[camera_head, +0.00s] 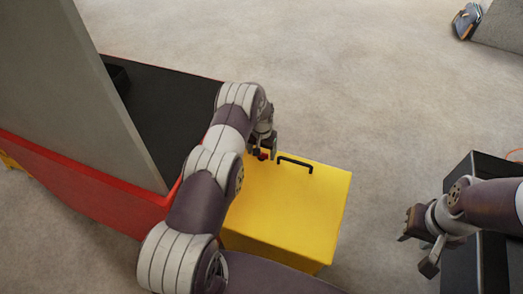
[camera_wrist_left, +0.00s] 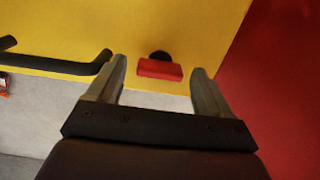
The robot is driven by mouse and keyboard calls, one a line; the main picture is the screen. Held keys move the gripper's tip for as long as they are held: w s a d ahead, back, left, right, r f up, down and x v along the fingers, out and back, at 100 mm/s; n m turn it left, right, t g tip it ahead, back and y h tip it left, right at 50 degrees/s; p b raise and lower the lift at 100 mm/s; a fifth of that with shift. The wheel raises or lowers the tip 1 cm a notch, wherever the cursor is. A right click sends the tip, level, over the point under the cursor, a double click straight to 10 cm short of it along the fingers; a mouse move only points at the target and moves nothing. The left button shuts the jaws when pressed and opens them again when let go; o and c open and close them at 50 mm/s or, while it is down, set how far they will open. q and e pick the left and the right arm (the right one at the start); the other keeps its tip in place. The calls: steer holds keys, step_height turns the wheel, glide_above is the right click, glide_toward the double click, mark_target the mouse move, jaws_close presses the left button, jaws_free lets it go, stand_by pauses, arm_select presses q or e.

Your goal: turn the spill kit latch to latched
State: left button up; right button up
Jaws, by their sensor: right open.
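The spill kit is a yellow box (camera_head: 285,215) with a black handle (camera_head: 295,162) on top. Its latch (camera_wrist_left: 160,69) is a small red bar on a black round base on the yellow face. It lies crosswise between my left fingertips in the left wrist view, with gaps on both sides. In the head view the red latch (camera_head: 262,156) shows just below my left gripper (camera_head: 268,146), partly hidden by it. My left gripper is open around the latch, not clamped. My right gripper (camera_head: 423,241) is open and empty, away from the box at the right.
A red-edged black platform (camera_head: 165,110) with a tall grey panel (camera_head: 75,85) stands left of the box. A dark unit (camera_head: 458,262) stands under my right arm. The black handle (camera_wrist_left: 60,65) is beside my left finger.

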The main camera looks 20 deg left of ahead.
arm_select(q)
steer(key=c, duration=0.9)
steer(key=m+b, duration=0.3)
steer(key=shift+f+m, duration=0.15)
steer(key=shift+m, duration=0.25)
steer(key=m+b, duration=0.2)
steer(key=m, duration=0.2)
steer(key=shift+m+b, duration=0.3)
steer(key=m+b, duration=0.1)
steer(key=m, duration=0.3)
steer(key=shift+m+b, duration=0.3)
steer(key=shift+b, duration=0.05)
steer(key=m+b, duration=0.1)
steer(key=m, duration=0.3)
steer(key=shift+m, duration=0.3)
steer(key=shift+r+m, duration=0.2)
steer(key=shift+m, duration=0.1)
steer(key=o, duration=1)
